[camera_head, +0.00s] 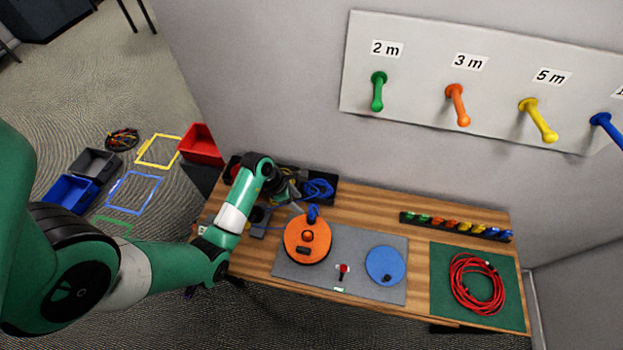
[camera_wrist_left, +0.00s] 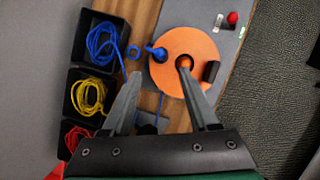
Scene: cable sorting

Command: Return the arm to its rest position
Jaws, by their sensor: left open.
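My left arm comes in from the left in the head view, with its green and white wrist raised over the left end of the wooden table. My left gripper (camera_head: 287,187) is near the dark bins at the table's back left. In the left wrist view the left gripper (camera_wrist_left: 160,82) has its two grey fingers apart, with nothing held between them. The orange disc (camera_wrist_left: 185,57) shows beyond the fingertips; in the head view the orange disc (camera_head: 307,239) lies on the grey mat. My right gripper is in neither view.
Black bins hold blue cable (camera_wrist_left: 103,43), yellow cable (camera_wrist_left: 88,95) and red cable (camera_wrist_left: 77,137). A blue disc (camera_head: 385,265) lies on the grey mat (camera_head: 352,245). A coiled red cable (camera_head: 477,284) lies on a green mat (camera_head: 445,262). Coloured pegs (camera_head: 457,104) stick out from the wall board.

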